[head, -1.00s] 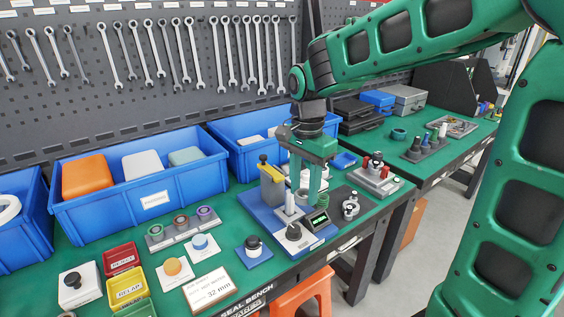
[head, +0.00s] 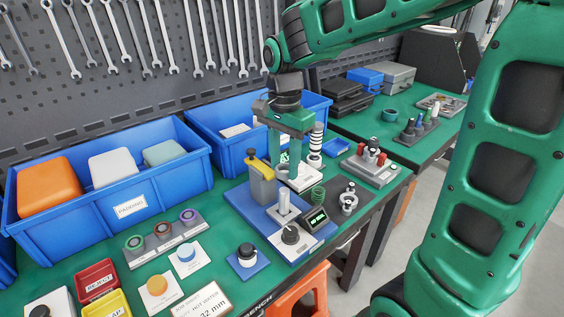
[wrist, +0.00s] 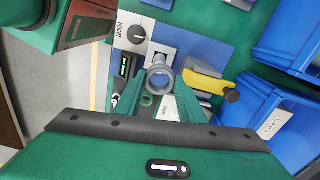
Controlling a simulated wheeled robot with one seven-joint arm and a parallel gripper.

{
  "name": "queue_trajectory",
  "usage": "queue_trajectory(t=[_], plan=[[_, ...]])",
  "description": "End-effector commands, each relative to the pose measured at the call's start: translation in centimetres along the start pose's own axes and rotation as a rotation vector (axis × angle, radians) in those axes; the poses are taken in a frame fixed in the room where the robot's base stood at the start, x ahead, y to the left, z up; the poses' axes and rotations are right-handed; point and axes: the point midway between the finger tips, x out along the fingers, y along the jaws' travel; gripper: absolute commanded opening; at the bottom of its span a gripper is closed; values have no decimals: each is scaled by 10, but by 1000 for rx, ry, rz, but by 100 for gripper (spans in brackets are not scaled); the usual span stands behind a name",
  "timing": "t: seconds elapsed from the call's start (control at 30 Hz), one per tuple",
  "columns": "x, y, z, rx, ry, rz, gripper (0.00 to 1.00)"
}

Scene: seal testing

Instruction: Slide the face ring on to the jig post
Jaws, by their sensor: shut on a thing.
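The face ring (wrist: 150,88) is a small grey ring between my gripper's green fingers in the wrist view. My gripper (wrist: 158,86) is shut on it. In the head view my gripper (head: 284,172) points down above the jig, and the ring is not clear there. The jig post (head: 284,203) is a pale upright cylinder on the blue jig base (head: 240,200). In the wrist view the post (wrist: 160,60) shows partly behind the ring. The ring appears apart from the post, roughly above it; the exact gap cannot be told.
A grey column with a yellow lever (head: 258,165) stands close left of the post. A black knob (head: 290,235) and small display (head: 316,219) sit in front. Blue bins (head: 165,208) line the back.

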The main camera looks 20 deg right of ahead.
Motion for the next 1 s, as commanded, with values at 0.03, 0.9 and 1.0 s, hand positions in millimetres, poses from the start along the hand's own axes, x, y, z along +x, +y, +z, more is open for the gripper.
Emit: queue_trajectory(t=[0.03,0.9,1.0], plan=[[0,0,0,-1,0,0,13],[44,-1,2,-3,0,0,13],[44,-1,2,-2,0,0,13]])
